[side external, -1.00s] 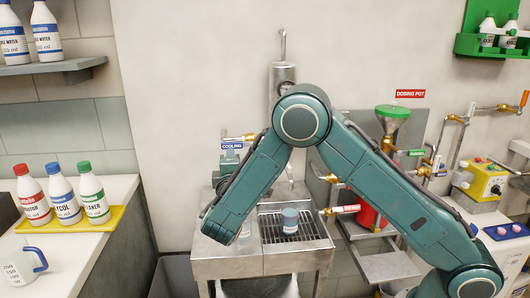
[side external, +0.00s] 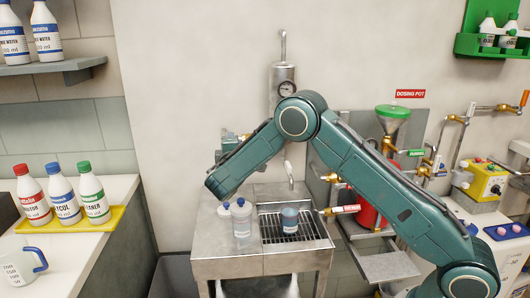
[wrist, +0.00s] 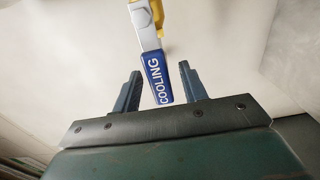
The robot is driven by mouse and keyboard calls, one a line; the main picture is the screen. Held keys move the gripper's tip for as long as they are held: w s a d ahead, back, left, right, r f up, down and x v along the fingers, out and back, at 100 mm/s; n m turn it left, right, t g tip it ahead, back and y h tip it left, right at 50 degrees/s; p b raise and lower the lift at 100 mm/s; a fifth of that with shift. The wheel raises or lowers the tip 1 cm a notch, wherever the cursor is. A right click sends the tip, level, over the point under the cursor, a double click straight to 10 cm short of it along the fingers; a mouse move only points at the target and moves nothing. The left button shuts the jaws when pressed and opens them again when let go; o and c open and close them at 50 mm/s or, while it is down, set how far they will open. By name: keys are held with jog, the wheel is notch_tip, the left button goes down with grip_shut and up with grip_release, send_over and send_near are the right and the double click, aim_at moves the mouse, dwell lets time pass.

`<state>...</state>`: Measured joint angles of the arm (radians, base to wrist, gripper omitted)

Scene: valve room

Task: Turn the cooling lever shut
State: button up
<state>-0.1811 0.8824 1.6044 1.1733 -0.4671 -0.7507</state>
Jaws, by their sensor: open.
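The cooling lever (wrist: 157,78) shows in the wrist view as a blue grip with white COOLING lettering on a grey metal arm, with yellow parts above it. My gripper (wrist: 160,69) is open, with one dark blue finger on each side of the grip's lower end. Gaps show on both sides in the picture; I cannot tell how deep the grip sits between the fingers. In the side external view my arm covers the lever and the gripper.
The dosing pot's green funnel (side external: 392,112) is to the right.

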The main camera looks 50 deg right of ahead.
jog(key=shift+w+d, duration=0.15)
grip_shut()
